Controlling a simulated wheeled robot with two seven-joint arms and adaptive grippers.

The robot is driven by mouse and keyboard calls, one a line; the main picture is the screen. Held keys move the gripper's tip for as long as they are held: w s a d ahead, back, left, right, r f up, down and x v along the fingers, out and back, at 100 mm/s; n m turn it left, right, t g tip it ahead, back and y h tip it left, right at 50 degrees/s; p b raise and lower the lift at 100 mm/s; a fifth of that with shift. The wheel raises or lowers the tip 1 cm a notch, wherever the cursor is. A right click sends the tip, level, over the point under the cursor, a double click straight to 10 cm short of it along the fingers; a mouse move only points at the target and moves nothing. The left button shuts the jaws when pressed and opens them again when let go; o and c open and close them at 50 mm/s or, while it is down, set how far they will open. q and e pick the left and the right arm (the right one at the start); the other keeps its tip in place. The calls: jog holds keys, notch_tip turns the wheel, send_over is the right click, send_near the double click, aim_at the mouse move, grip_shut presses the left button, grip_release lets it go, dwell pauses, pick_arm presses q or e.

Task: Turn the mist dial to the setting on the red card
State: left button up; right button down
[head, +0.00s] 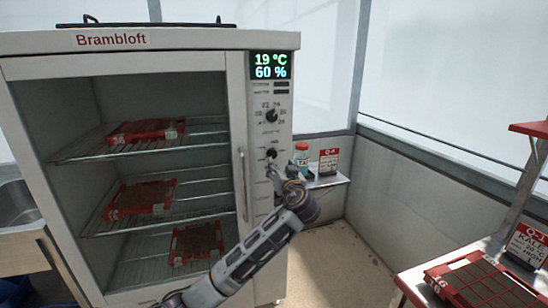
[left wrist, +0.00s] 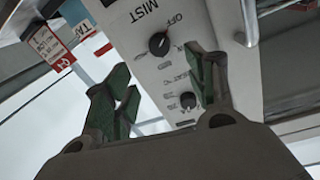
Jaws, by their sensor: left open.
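The mist dial (left wrist: 158,44) is a round black knob beside the printed words MIST and OFF in the left wrist view. In the head view it is the lower knob (head: 271,154) on the cabinet's control panel. Its exact setting is too small to read. My left gripper (head: 270,174) is open just below the dial; in the left wrist view its fingers (left wrist: 163,75) are spread and empty, apart from the knob. A red-topped card marked Q-4 (head: 328,160) stands on a side shelf; it also shows in the left wrist view (left wrist: 46,42). Its small text is unreadable.
The Brambloft cabinet (head: 110,40) holds red trays on wire shelves behind a door with a vertical handle (head: 242,183). Another knob (head: 271,116) sits above the mist dial, under a display (head: 270,66). A Q-1 card (head: 527,245) is at right.

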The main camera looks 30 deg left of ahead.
aim_at(273, 154)
pick_arm(q)
jog(key=x, duration=0.9)
jog(key=shift+x, duration=0.85)
jog(key=c, duration=1)
